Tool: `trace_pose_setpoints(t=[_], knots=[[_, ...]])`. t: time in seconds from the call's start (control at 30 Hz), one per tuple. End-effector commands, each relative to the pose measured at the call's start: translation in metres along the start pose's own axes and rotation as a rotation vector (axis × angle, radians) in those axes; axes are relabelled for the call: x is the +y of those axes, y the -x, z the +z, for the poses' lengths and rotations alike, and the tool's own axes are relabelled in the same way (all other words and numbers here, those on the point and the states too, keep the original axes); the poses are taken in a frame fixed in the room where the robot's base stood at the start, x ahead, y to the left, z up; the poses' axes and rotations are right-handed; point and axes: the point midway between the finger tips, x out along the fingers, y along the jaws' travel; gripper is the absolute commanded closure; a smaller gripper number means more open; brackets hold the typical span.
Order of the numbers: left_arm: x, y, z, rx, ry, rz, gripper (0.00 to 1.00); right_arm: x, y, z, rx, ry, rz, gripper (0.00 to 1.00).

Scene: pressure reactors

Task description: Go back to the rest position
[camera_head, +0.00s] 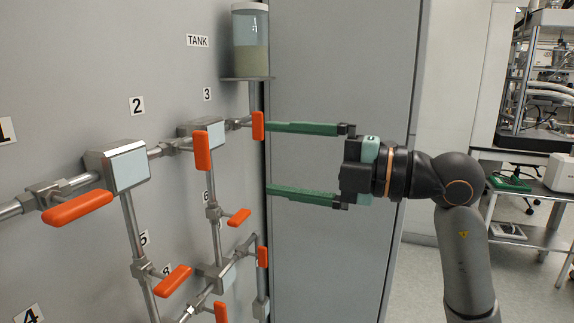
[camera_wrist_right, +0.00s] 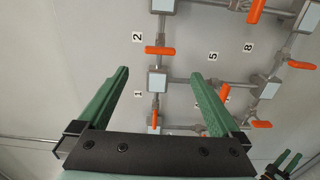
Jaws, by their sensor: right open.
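My right gripper (camera_head: 268,160) is open and empty in the head view. Its two long green fingers point left at the pipe panel, one above the other. The upper fingertip ends beside an upright orange valve handle (camera_head: 258,126); I cannot tell if they touch. In the right wrist view the same gripper (camera_wrist_right: 160,74) has its fingers wide apart, with the panel beyond and nothing held. Green finger-like parts (camera_wrist_right: 287,163) at the lower right corner look like my left gripper; its opening is unclear. The left gripper is not in the head view.
The grey panel (camera_head: 60,110) carries pipes and several orange handles, including one at the left (camera_head: 78,207). A tank (camera_head: 250,45) stands on a small shelf above the right gripper. A grey cabinet (camera_head: 340,60) is behind the gripper. Clear floor (camera_head: 415,285) shows at right.

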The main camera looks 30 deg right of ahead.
Motion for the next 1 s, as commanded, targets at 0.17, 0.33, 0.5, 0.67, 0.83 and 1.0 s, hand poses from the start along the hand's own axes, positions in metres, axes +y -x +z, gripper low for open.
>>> trace_pose_setpoints(t=[0.17, 0.33, 0.5, 0.67, 0.83, 1.0], knots=[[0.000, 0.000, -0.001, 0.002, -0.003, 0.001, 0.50, 0.000, 0.002, 0.000, 0.000, 0.000, 0.000, 0.00], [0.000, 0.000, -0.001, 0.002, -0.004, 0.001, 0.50, 0.000, 0.002, 0.000, 0.000, 0.000, 0.000, 0.00], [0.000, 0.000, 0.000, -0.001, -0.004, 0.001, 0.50, 0.000, 0.002, 0.000, 0.000, 0.000, 0.000, 0.00], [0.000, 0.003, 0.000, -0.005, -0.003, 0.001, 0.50, -0.007, -0.006, -0.007, 0.057, -0.020, 0.003, 0.00], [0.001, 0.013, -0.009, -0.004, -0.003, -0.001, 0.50, -0.033, -0.031, -0.037, 0.294, -0.158, 0.091, 0.00], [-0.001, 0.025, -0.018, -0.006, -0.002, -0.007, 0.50, -0.062, -0.046, -0.040, 0.394, -0.475, 0.317, 0.00]])
